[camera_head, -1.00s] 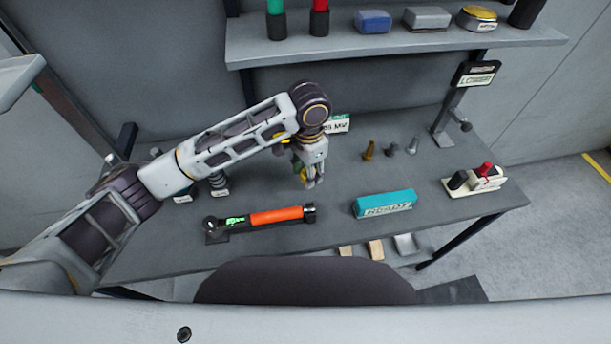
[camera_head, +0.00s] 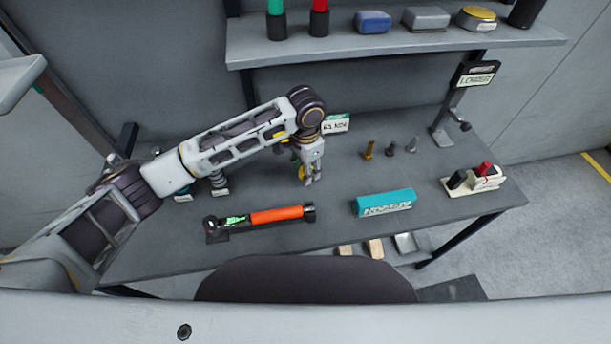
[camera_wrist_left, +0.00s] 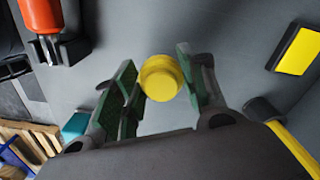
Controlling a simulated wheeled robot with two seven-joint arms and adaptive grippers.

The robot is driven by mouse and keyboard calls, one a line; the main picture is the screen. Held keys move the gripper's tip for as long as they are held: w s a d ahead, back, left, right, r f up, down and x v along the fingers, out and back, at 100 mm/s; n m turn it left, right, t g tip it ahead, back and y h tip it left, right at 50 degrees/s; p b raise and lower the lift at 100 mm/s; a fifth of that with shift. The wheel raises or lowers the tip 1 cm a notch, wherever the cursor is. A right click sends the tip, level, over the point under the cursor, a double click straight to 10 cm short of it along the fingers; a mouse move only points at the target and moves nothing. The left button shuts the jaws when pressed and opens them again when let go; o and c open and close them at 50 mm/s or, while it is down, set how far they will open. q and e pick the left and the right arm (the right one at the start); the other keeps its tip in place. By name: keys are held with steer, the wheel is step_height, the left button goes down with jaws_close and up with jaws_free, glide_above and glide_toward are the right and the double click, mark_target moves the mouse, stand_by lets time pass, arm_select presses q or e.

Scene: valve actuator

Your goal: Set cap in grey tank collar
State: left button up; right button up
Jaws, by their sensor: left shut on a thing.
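A round yellow cap (camera_wrist_left: 160,77) sits between the green-padded fingers of my left gripper (camera_wrist_left: 158,82) in the left wrist view. In the head view my left gripper (camera_head: 310,180) points down over the middle of the bench, shut on the cap. Only a small yellow part of the cap (camera_head: 301,172) shows there, beside the fingers. I cannot make out a grey tank collar in either view; my left arm covers part of the bench's back left. My right gripper is not in view.
A torque wrench with an orange handle (camera_head: 276,215) lies at the front of the bench (camera_head: 330,240). A teal box (camera_head: 384,203) is to its right, with a white base with a red part (camera_head: 485,172) beyond. Several bolts (camera_head: 390,149) stand behind. A shelf (camera_head: 390,46) overhangs the back.

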arm_select(q)
steer(key=shift+f, duration=1.9)
steer(key=o, duration=0.8)
steer(key=shift+r, duration=3.8)
steer(key=shift+o, duration=0.4)
